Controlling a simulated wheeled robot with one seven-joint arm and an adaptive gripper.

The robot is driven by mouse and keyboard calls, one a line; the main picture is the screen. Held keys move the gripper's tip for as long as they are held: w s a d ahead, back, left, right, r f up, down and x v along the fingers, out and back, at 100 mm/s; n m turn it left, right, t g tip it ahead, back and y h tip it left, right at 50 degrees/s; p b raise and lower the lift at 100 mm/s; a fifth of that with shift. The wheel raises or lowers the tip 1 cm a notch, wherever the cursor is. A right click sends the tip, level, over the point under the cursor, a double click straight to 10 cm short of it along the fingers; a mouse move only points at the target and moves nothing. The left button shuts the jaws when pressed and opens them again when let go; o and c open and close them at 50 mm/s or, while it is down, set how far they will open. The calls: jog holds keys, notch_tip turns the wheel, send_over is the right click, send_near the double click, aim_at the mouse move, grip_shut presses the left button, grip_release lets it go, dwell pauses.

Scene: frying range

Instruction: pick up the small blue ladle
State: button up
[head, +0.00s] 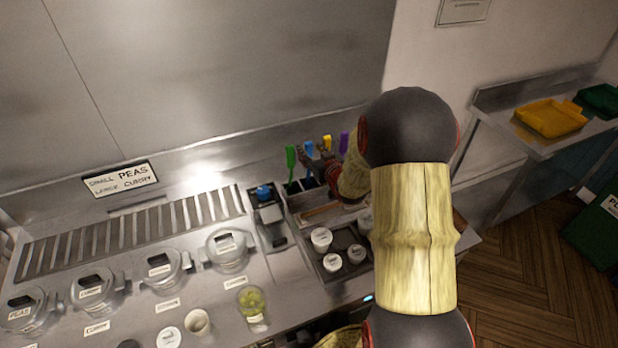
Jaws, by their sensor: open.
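Several upright coloured handles stand in a holder at the back of the steel counter, in the head view. The blue handle (309,149) is between a green one (290,156) and a yellow one (327,142); it appears to belong to the small blue ladle, whose lower part is hidden. My gripper (307,162) is at the handles, close to the blue one, with its jaws open. It is small and dark here, and I cannot tell whether it touches the handle or whether the handle lies between the fingers.
A purple handle (344,141) stands to the right, close to my arm. A blue-topped item (264,193) is left of the holder. White-lidded tubs (321,239) sit in front. Several lidded containers (165,266) line the counter at left. My arm covers the counter's right part.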

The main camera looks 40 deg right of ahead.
jog(key=shift+x, duration=1.15)
jog(key=c, duration=0.3)
jog(key=c, duration=0.7)
grip_shut()
